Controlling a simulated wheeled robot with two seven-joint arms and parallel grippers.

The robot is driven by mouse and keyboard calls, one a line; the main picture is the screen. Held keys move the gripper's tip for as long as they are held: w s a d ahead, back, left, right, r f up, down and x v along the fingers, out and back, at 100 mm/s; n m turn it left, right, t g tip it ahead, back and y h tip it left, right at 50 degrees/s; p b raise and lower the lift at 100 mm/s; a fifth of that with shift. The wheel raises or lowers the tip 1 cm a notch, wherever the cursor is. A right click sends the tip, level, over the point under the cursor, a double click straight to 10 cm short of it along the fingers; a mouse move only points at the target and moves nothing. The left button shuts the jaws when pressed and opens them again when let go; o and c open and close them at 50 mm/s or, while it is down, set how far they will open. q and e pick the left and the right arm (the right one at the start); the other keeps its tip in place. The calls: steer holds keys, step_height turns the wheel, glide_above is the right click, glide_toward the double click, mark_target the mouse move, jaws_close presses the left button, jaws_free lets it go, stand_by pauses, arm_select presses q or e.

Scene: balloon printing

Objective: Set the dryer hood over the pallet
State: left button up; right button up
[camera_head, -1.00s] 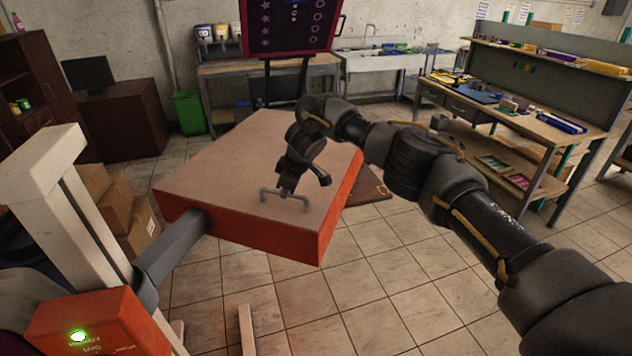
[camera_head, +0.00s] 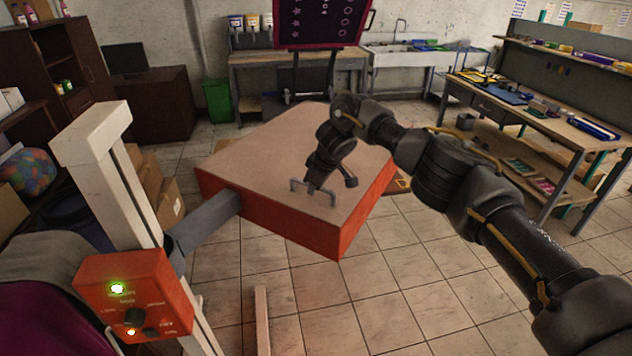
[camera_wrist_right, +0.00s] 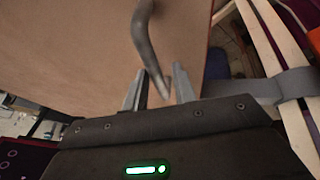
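The dryer hood (camera_head: 275,218) is a large flat red-orange box with a tan top, carried by a grey arm from a pale post. My right gripper (camera_head: 314,186) is at the grey handle (camera_head: 297,187) on its top. My left gripper is not in view.
A red control box (camera_head: 135,297) with a green light is on the post (camera_head: 112,175) at left. A purple-framed screen (camera_head: 322,22) stands behind the hood. A workbench (camera_head: 540,118) is at right, a green bin (camera_head: 217,101) at back left. The tiled floor at front right is clear.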

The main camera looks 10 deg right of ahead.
steer(key=shift+o, duration=0.7)
steer(key=shift+s+r, duration=0.1)
steer(key=shift+r, duration=0.05)
steer(key=shift+r, duration=0.1)
steer(key=b+v, duration=0.2)
steer(key=v, duration=0.8)
steer(key=shift+s+r, duration=0.15)
steer(key=shift+r, duration=0.15)
